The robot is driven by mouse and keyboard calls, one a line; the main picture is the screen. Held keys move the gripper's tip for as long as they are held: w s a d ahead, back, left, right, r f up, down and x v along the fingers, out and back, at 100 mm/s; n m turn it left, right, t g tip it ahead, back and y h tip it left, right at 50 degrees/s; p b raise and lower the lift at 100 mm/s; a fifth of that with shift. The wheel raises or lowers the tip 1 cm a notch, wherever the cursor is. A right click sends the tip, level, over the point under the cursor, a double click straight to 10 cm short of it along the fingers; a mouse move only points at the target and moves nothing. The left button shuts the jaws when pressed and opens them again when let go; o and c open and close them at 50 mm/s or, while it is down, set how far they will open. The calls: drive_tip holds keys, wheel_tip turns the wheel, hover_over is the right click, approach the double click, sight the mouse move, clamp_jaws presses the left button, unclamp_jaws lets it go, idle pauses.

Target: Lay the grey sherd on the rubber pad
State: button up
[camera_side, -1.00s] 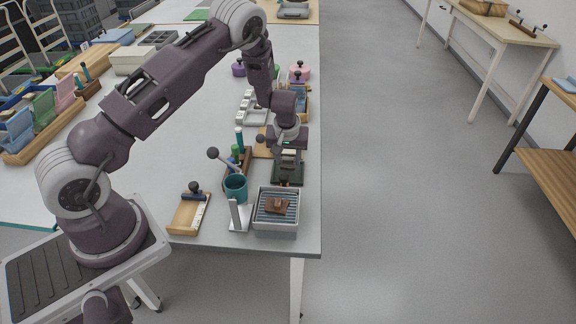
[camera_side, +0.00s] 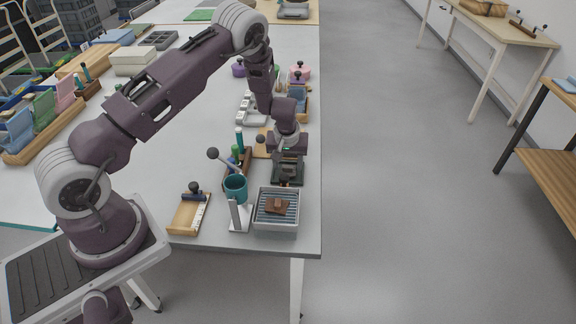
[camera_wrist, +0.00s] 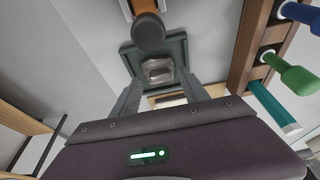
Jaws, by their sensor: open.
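In the wrist view, a grey piece (camera_wrist: 158,68), seemingly the grey sherd, lies on a dark square pad-like thing (camera_wrist: 180,46). I cannot tell for sure that this is the rubber pad. My gripper (camera_wrist: 161,84) is open, with one finger on each side of the view of the grey piece. Whether the fingers touch it is not clear. In the side view, my gripper (camera_side: 288,178) is low over the dark square near the table's front right, and hides most of it and the grey piece.
A grey ribbed tray (camera_side: 261,222) with a brown sherd (camera_side: 277,206) stands just in front. A wooden tray (camera_side: 184,219) lies farther left. The table's right edge is near.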

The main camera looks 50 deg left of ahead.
drive_tip(key=s+d+r+m+t+h, duration=0.1)
drive_tip(key=s+d+r, duration=0.3)
drive_tip(key=r, duration=0.6)
drive_tip(key=s+d+r+m+h, duration=0.15)
drive_tip(key=s+d+r, duration=0.25)
drive_tip(key=r, duration=0.7)
drive_tip(key=s+d+r+m+t+h, duration=0.1)
drive_tip(key=s+d+r, duration=0.35)
drive_tip(key=r, duration=0.55)
drive_tip(key=s+d+r+m, duration=0.1)
drive_tip(key=s+r+m, duration=0.1)
drive_tip(key=s, duration=0.8)
drive_tip(key=s+d+r+m+t+y, duration=0.1)
drive_tip(key=s+r+m, duration=0.2)
drive_tip(key=s, duration=0.8)
drive_tip(key=shift+d, duration=0.2)
drive_tip(key=shift+r+m, duration=0.1)
drive_tip(key=shift+m, duration=0.15)
